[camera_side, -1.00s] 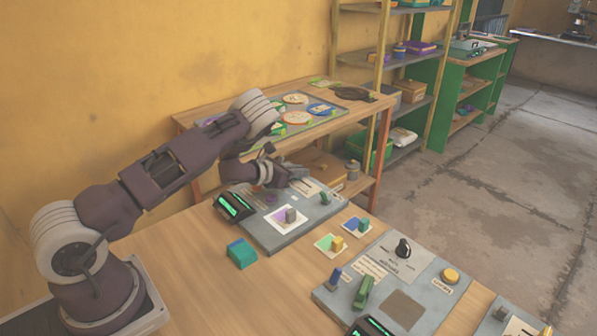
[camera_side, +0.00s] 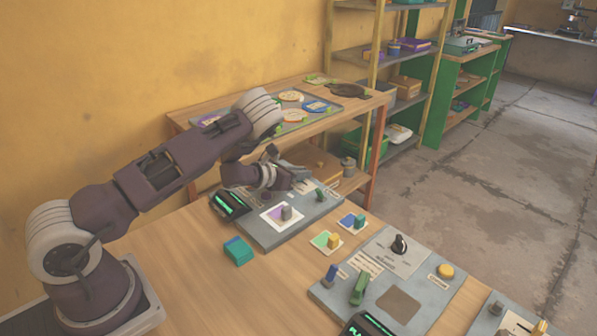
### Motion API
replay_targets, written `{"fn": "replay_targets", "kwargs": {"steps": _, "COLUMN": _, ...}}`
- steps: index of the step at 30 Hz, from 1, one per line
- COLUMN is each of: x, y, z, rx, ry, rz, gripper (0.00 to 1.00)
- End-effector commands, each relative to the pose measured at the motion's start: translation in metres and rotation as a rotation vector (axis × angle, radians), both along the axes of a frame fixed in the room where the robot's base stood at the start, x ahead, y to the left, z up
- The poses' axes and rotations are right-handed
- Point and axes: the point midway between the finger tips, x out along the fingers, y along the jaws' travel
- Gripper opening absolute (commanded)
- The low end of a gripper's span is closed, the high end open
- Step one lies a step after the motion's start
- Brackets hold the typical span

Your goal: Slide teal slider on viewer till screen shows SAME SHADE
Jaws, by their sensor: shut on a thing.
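The viewer is a grey panel (camera_side: 262,234) on the wooden table. A small dark screen with green text (camera_side: 230,204) stands at its left corner; the text is too small to read. A white card with a purple patch and a grey block (camera_side: 286,213) lies on the panel. My gripper (camera_side: 298,180) is low over the panel's far side, shut. The thing between its fingers is hidden, so I cannot make out the teal slider there. A green knob (camera_side: 320,195) stands on the panel to the right of my gripper.
A loose teal block (camera_side: 238,250) lies in front of the viewer. Two cards with small blocks, one green-yellow (camera_side: 326,241) and one blue (camera_side: 352,222), lie to its right. A second grey panel (camera_side: 425,290) with a yellow button stands nearer. A shelf table (camera_side: 350,110) is behind.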

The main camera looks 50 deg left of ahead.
Motion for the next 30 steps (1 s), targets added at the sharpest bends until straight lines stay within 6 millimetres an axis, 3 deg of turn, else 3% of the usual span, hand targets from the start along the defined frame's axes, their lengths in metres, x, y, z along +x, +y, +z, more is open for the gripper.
{"fn": "replay_targets", "kwargs": {"steps": 1, "x": 0.0, "y": 0.0, "z": 0.001, "rx": 0.0, "ry": -0.002, "rz": 0.0, "gripper": 0.14}}
{"fn": "replay_targets", "kwargs": {"steps": 4, "x": 0.0, "y": 0.0, "z": 0.001, "rx": 0.0, "ry": -0.002, "rz": 0.001, "gripper": 0.34}}
{"fn": "replay_targets", "kwargs": {"steps": 14, "x": -0.003, "y": 0.001, "z": 0.001, "rx": 0.0, "ry": 0.0, "rz": 0.001, "gripper": 0.35}}
{"fn": "replay_targets", "kwargs": {"steps": 24, "x": -0.059, "y": 0.001, "z": 0.025, "rx": 0.0, "ry": 0.0, "rz": 0.002, "gripper": 0.35}}
{"fn": "replay_targets", "kwargs": {"steps": 30, "x": -0.066, "y": 0.001, "z": 0.028, "rx": 0.0, "ry": -0.002, "rz": 0.0, "gripper": 0.35}}
